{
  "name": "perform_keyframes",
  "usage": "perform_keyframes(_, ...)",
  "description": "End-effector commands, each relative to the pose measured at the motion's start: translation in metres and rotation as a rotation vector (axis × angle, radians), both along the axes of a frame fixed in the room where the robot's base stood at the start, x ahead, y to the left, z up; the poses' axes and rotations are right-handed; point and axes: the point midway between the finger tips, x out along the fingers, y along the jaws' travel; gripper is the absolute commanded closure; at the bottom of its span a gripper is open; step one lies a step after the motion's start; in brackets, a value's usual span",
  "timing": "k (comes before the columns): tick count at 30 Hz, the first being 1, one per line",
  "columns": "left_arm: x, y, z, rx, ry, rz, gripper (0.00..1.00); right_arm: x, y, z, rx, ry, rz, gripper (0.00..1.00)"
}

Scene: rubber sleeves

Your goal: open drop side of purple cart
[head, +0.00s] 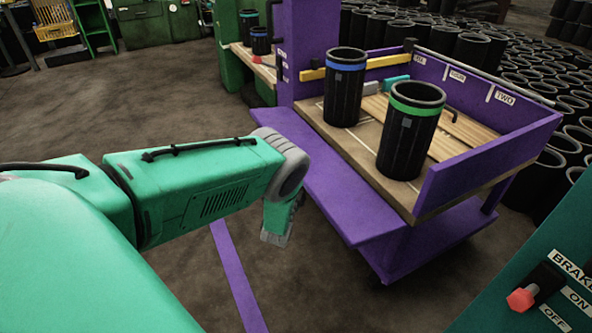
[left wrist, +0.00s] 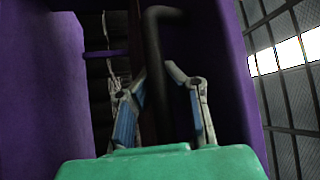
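The purple cart (head: 462,212) stands right of centre in the head view. Its far wall (head: 475,82) and right end wall (head: 488,160) stand up. Along the near edge a flat purple panel (head: 335,195) lies below deck level; I cannot tell whether it is the drop side or a lower shelf. In the left wrist view my left gripper (left wrist: 156,75) appears open, fingers on both sides of a dark hooked bar (left wrist: 158,40); contact is unclear. My right gripper is not in view.
Two black sleeves, one blue-banded (head: 343,90) and one green-banded (head: 410,130), stand on the cart deck. A teal brake panel (head: 520,322) with a red knob is at lower right. Many black sleeves crowd behind the cart. Floor at left is clear.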

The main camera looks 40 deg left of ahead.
Motion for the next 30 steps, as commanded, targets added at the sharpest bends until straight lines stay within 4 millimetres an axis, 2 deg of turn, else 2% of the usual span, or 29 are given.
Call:
perform_keyframes(1, -0.012, 0.012, -0.015, -0.006, 0.005, 0.029, 1.00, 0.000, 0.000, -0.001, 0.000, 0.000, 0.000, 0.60)
perform_keyframes(6, -0.007, 0.011, -0.024, -0.032, -0.046, 0.030, 1.00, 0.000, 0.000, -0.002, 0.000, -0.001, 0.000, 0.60)
perform_keyframes(27, -0.002, 0.010, -0.031, -0.054, -0.090, 0.031, 1.00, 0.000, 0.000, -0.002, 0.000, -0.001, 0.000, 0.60)
perform_keyframes(30, -0.002, 0.010, -0.031, -0.053, -0.091, 0.030, 0.66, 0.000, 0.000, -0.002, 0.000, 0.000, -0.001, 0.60)
